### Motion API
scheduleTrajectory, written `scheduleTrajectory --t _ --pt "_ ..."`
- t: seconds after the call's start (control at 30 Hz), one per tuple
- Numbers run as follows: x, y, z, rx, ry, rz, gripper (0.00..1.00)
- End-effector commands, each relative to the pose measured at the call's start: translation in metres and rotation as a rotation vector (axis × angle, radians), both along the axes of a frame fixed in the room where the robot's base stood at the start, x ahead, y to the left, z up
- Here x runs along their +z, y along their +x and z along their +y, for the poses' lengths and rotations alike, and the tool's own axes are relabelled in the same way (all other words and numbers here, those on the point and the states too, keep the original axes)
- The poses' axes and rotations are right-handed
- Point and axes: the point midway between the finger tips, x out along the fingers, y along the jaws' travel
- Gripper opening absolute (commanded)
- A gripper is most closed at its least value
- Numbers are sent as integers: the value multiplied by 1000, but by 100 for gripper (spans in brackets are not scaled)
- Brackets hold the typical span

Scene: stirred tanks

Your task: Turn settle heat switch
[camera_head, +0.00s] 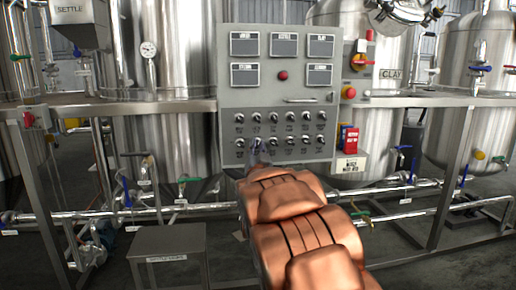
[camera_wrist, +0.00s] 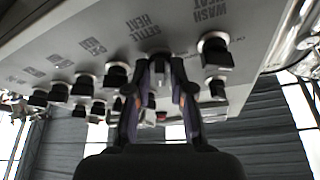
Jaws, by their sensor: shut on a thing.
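The settle heat switch (camera_wrist: 159,72) is a small knob on the grey control panel (camera_head: 307,97), under the printed "SETTLE HEAT" label in the wrist view. My gripper (camera_wrist: 160,64) has one dark finger on each side of this knob and is shut on it. The fingers partly hide the knob, so its turned angle cannot be told. In the head view my gripper (camera_head: 257,150) reaches the lower row of knobs near the panel's left side, and the knob it holds is hidden there.
Neighbouring black knobs (camera_wrist: 215,53) sit close on both sides of my fingers. Above the knob rows are a red button (camera_head: 283,75) and a handle (camera_head: 300,100). Steel tanks (camera_head: 168,50) and a rail (camera_head: 110,109) flank the panel. A low metal box (camera_head: 168,240) stands at lower left.

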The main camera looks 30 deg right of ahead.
Motion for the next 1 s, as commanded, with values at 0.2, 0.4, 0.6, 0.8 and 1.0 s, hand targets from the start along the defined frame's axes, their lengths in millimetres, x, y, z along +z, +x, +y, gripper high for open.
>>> scheduleTrajectory --t 0.2,0.4,0.6,0.8,1.0 --pt "0 0 0 1 -1 0 0" --pt "1 0 0 1 -30 11 0" --pt "3 0 -2 -2 -117 48 0" --pt "4 -1 -3 -1 -268 113 0" --pt "2 -1 -4 -2 -443 191 0"
